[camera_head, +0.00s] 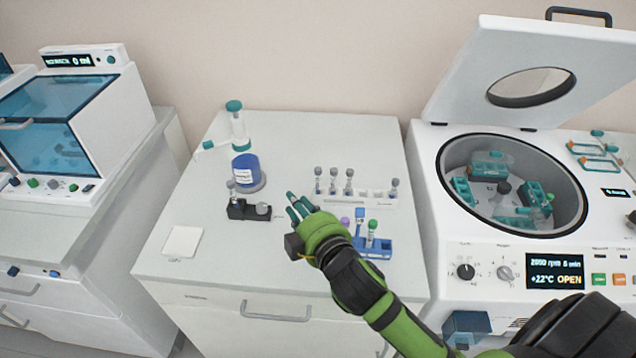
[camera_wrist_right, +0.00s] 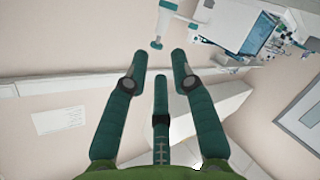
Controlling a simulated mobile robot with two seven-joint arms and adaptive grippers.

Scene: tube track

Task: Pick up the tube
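Several grey-capped tubes (camera_head: 349,180) stand upright in a white rack (camera_head: 375,198) at the back right of the middle table. A blue rack (camera_head: 376,248) in front of it holds tubes with purple, blue and green caps, including a green-capped tube (camera_head: 371,232). A small black holder (camera_head: 240,209) to the left carries another grey-topped tube (camera_head: 231,190). My right gripper (camera_head: 299,207) is over the table between the black holder and the racks. In the right wrist view its fingers (camera_wrist_right: 160,85) are spread with nothing between them. My left gripper is out of view.
A blue-labelled container (camera_head: 247,170) and a teal-capped dispenser (camera_head: 238,128) stand at the back left. A white square pad (camera_head: 183,241) lies at the front left. An open-lidded centrifuge (camera_head: 440,230) is on the right. The table's front middle is clear.

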